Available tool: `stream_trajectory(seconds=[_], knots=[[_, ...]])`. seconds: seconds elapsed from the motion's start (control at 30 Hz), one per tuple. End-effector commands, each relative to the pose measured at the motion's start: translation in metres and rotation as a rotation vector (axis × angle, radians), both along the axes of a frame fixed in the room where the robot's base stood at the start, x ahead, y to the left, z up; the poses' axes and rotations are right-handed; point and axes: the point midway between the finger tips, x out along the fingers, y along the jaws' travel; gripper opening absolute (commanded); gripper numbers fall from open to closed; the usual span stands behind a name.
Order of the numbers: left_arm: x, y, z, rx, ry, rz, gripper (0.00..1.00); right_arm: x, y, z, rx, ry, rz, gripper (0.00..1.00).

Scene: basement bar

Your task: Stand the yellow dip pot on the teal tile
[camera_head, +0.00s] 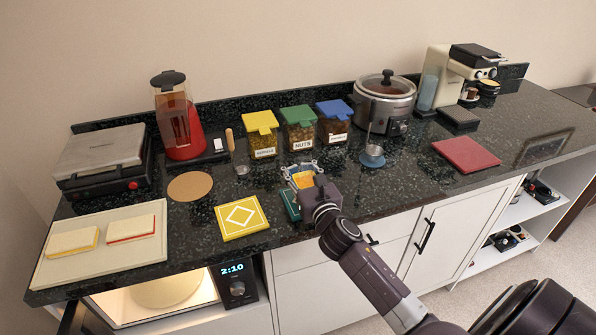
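The yellow dip pot (303,180) shows between the fingers of my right gripper (300,171), near the front edge of the counter. The fingers lie on either side of it; I cannot tell whether they press on it. The teal tile (291,206) lies just below the gripper and is mostly hidden by the gripper and pot. I cannot tell whether the pot touches the tile. My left gripper is not in view.
A yellow tile with a white diamond (241,217) lies left of the teal tile. Behind stand yellow (262,134), green (299,128) and blue (333,122) lidded jars. A blue-based glass (372,156) stands to the right, with a red mat (466,155) beyond.

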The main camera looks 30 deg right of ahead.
Motion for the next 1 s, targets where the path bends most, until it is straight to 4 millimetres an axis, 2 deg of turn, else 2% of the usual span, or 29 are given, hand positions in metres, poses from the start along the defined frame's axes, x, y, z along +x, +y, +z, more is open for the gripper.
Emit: stream_trajectory(seconds=[0.1,0.47,0.5,0.77,1.0], knots=[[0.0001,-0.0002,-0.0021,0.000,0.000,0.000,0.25,0.0000,0.0006,-0.0076,0.002,-0.002,0.001,0.00],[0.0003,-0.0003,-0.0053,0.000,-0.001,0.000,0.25,0.0001,0.0004,-0.0114,-0.002,-0.003,0.001,0.00],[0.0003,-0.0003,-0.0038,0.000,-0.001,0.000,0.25,0.0000,0.0003,-0.0106,-0.001,-0.001,0.001,0.32],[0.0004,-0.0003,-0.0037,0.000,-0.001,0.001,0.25,0.0000,0.0003,-0.0104,0.000,-0.001,0.001,0.60],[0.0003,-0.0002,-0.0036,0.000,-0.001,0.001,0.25,0.0000,0.0003,-0.0101,0.000,-0.001,0.001,0.60]])
